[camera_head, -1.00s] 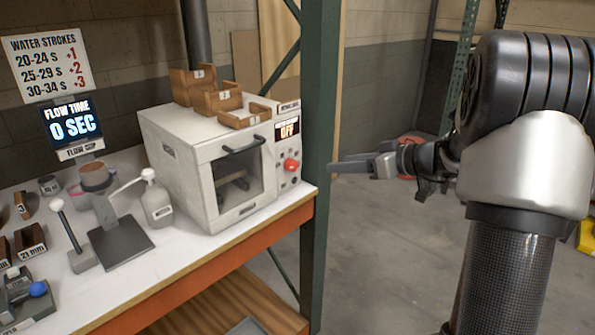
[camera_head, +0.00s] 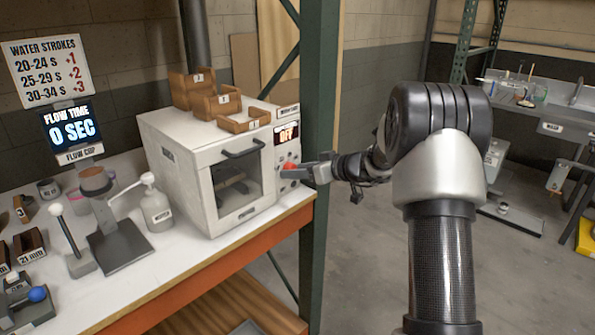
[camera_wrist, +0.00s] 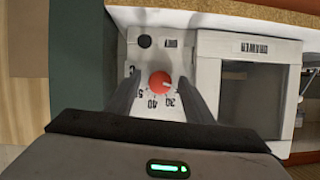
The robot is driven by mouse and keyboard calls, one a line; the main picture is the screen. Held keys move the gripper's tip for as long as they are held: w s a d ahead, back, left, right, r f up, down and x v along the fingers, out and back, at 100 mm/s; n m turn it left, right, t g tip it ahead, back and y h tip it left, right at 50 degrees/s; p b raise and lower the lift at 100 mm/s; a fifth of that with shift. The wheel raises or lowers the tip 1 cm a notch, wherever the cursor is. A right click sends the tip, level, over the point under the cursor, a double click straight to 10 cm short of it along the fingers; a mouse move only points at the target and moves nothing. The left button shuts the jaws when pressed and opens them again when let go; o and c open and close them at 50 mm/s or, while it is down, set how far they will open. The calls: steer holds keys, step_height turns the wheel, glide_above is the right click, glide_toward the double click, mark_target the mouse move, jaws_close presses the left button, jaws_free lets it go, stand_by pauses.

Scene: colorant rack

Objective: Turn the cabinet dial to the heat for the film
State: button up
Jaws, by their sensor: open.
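The white cabinet (camera_head: 180,160) stands on the bench with its display (camera_head: 287,134) reading OFF. Its red dial (camera_wrist: 161,83) sits on the front panel, with the numbers 30, 40 and 5 partly showing around it in the wrist view. My gripper (camera_wrist: 162,92) is open, with one finger on each side of the dial. I cannot tell whether the fingers touch it.
A green rack post (camera_head: 317,150) stands close beside the cabinet and my arm. Several wooden trays (camera_head: 216,101) sit on the cabinet. A pump bottle (camera_head: 156,208) and a flow cup stand (camera_head: 105,215) are to its left. A sink bench (camera_head: 550,115) is at the far right.

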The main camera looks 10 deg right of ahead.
steer(key=c, duration=1)
steer(key=shift+c, duration=0.2)
steer(key=shift+f+b, duration=0.15)
steer(key=shift+b, duration=0.25)
steer(key=m+y+b, duration=0.1)
steer(key=m+b, duration=0.1)
steer(key=shift+w+d+f+g+b, duration=0.1)
steer(key=shift+f+g+b, duration=0.05)
steer(key=shift+g+b, duration=0.2)
steer(key=m+y+b, duration=0.2)
steer(key=m, duration=0.2)
steer(key=shift+g+b, duration=0.35)
steer(key=shift+b, duration=0.05)
steer(key=m+y, duration=0.2)
steer(key=m, duration=0.1)
steer(key=shift+d+m+b, duration=0.1)
steer(key=shift+m+b, duration=0.2)
steer(key=shift+m+t+y, duration=0.4)
steer(key=shift+m+y, duration=0.6)
steer(key=shift+m, duration=1.1)
